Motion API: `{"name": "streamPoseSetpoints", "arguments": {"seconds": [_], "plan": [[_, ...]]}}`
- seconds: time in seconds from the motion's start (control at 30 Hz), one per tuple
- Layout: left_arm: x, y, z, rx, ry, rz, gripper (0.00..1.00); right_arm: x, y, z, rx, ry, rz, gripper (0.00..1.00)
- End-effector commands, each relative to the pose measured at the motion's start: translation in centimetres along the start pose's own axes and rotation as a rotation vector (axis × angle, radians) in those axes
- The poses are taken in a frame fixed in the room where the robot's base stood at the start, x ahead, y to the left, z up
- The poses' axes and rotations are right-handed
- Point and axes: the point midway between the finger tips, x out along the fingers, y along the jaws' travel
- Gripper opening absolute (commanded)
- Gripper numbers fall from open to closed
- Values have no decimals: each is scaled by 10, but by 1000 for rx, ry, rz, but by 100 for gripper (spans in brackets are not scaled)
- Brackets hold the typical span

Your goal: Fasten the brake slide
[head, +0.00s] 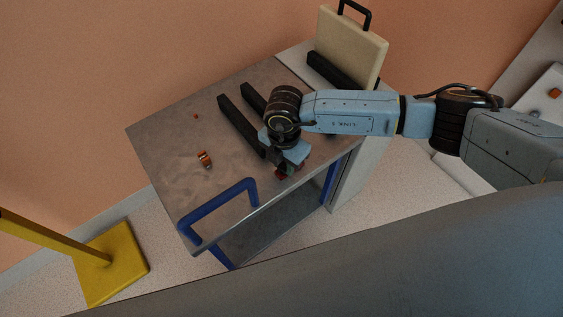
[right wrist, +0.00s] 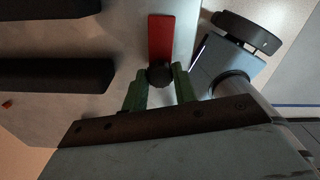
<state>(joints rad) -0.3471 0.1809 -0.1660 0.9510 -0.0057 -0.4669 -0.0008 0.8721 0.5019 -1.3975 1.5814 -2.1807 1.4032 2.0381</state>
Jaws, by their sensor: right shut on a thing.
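The red brake slide (right wrist: 161,36) is a flat bar with a round black knob (right wrist: 159,74) at its near end in the right wrist view. My right gripper (right wrist: 160,80) has its green fingers on both sides of the knob and is shut on it. In the head view, my right gripper (head: 283,170) is low at the front right edge of the grey cart top. A bit of red (head: 281,174) shows below it; the rest is hidden by the gripper. My left gripper is not in view.
Two black rails (head: 236,122) lie on the cart top (head: 165,135) left of my right gripper. An orange and dark part (head: 205,159) lies in the open left area. A blue handle (head: 215,203) is at the front. A beige panel (head: 350,48) stands behind; a yellow stand (head: 112,262) is lower left.

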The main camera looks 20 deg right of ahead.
Motion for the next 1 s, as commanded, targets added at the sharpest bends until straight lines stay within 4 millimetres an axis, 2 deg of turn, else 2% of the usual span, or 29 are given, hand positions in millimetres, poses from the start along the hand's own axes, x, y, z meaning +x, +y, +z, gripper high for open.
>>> {"name": "streamPoseSetpoints", "arguments": {"seconds": [0.1, 0.2, 0.5, 0.53, 0.7, 1.0], "plan": [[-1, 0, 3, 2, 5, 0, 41, -1, -6, 23, 6, -3, -2, 0], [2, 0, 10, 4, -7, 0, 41, -1, -9, 34, 4, -2, 0, 0], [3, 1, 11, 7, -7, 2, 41, -1, -10, 39, 4, -6, 0, 0], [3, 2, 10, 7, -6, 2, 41, -1, -10, 39, 4, -7, 0, 29], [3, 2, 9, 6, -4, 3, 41, -1, -10, 38, 3, -5, 0, 50], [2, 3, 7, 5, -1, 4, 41, -2, -10, 36, 1, -2, 0, 50]]}}
